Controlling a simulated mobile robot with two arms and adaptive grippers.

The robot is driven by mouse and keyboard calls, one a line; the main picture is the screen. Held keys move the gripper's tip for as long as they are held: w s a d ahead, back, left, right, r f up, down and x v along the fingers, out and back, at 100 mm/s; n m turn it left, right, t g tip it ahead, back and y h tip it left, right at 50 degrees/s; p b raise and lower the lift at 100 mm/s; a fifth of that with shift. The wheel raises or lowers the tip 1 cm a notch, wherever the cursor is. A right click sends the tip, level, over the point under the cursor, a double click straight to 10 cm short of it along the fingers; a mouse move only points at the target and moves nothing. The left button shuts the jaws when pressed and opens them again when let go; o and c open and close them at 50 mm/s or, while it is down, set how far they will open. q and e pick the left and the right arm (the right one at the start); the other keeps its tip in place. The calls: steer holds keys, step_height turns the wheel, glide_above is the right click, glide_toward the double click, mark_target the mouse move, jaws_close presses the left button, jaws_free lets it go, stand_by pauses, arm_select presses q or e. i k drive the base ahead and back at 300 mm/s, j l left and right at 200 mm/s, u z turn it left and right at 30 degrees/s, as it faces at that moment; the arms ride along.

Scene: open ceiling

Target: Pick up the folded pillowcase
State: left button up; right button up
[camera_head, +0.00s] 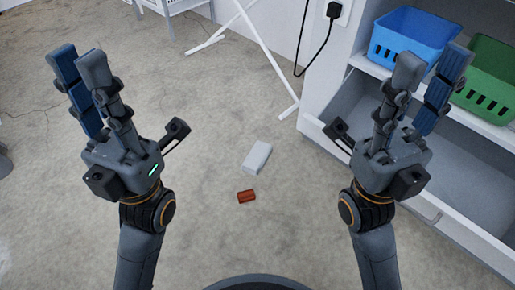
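I cannot make out anything that is clearly a folded pillowcase. A small pale grey-white block-like item (257,158) lies on the floor between my arms, and I cannot tell if it is cloth. A small red-brown item (246,196) lies just below it. My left gripper (79,68) is raised at the left, its fingers pointing up, open and empty. My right gripper (429,72) is raised at the right in front of the shelf unit, open and empty. Neither gripper touches anything.
A white shelf unit (318,82) stands at the right, with a blue basket (412,27) and a green basket (488,68) on it. White legs (267,52) of a stand and a black cable (326,35) are at the back. Floor at the left is mostly clear.

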mark_target(253, 163)
steer(key=i+j+z, duration=0.2)
steer(key=z, duration=0.65)
steer(key=i+j+z, duration=0.2)
steer(key=j, duration=0.25)
steer(key=i+j+z, duration=0.15)
steer(key=j, duration=0.35)
steer(key=j+z, duration=0.2)
steer(key=j, duration=0.25)
steer(key=i+j+z, duration=0.15)
steer(key=j, duration=0.95)
steer(key=i+j, duration=0.15)
steer(key=j, duration=0.4)
